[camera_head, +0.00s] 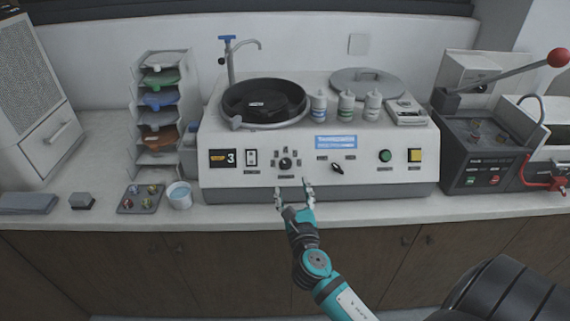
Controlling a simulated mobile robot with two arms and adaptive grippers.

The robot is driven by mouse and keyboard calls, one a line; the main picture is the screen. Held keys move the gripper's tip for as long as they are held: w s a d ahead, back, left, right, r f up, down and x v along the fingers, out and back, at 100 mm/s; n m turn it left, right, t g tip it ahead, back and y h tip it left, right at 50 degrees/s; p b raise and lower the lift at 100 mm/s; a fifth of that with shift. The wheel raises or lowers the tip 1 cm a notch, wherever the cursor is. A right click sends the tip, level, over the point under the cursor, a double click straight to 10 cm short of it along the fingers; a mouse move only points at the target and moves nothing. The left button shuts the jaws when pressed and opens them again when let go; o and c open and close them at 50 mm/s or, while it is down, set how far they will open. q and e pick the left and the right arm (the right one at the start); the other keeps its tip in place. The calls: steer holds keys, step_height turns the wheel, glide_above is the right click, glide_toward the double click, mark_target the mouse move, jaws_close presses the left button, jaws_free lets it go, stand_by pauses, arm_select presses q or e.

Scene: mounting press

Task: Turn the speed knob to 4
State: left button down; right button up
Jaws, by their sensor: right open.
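The speed knob (285,164) is a small dark round knob on the front panel of the white polishing machine (225,135), with small dark labels around it. My left gripper is not in view.
The panel also has a white rocker switch (251,157), a black lever knob (337,168), a green button (385,156) and a yellow switch (415,155). A press with a red-tipped lever (510,72) stands right.

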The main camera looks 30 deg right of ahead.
mark_target(286, 164)
steer(key=p+x, duration=0.1)
steer(key=x, duration=0.8)
steer(key=shift+w+d, duration=0.15)
steer(key=shift+w, duration=0.15)
steer(key=shift+c, duration=0.2)
jaws_close()
steer(key=shift+f, duration=0.1)
steer(key=shift+b, duration=0.3)
